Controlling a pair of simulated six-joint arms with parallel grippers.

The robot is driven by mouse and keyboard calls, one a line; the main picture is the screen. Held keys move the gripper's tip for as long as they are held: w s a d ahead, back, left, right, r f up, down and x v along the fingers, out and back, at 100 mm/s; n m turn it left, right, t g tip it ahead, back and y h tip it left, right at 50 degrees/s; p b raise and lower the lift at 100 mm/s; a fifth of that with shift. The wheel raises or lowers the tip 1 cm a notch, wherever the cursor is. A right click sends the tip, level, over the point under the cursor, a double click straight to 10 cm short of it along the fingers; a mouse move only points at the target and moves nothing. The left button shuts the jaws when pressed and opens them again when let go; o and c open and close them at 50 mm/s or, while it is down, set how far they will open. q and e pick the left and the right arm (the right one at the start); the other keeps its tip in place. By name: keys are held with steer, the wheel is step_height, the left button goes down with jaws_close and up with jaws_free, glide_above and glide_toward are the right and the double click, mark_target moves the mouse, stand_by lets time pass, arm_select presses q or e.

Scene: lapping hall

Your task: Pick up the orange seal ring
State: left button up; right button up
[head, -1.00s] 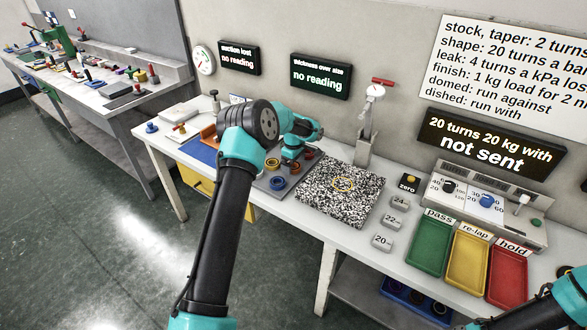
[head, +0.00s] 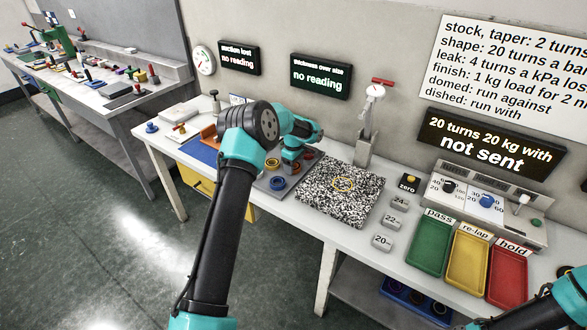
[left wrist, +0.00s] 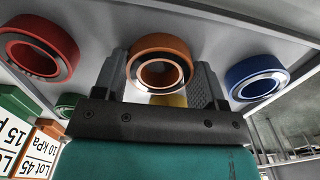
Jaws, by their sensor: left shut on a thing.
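The orange seal ring (left wrist: 160,46) sits between the two fingers of my left gripper (left wrist: 160,78) in the left wrist view. The gripper is shut on it. A red ring (left wrist: 28,50) is to its left there and a blue ring (left wrist: 258,78) to its right, both apart from the gripper. In the head view my left gripper (head: 291,163) points down over the grey ring plate (head: 262,183), its fingertips hard to make out. I cannot tell whether the orange ring is clear of the plate. My right gripper is out of view; only part of that arm shows at lower right.
Right of the ring plate lies a black-and-white speckled plate (head: 330,208) with a yellow circle on it. Beyond are small weights (head: 391,222), a lever press (head: 366,140), and green (head: 430,248), yellow (head: 467,262) and red (head: 507,280) trays.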

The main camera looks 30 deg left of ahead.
arm_select(q)
steer(key=shift+c, duration=1.2)
steer(key=shift+r, duration=0.15)
step_height(320, 180, up, 10)
steer(key=shift+d, duration=0.1)
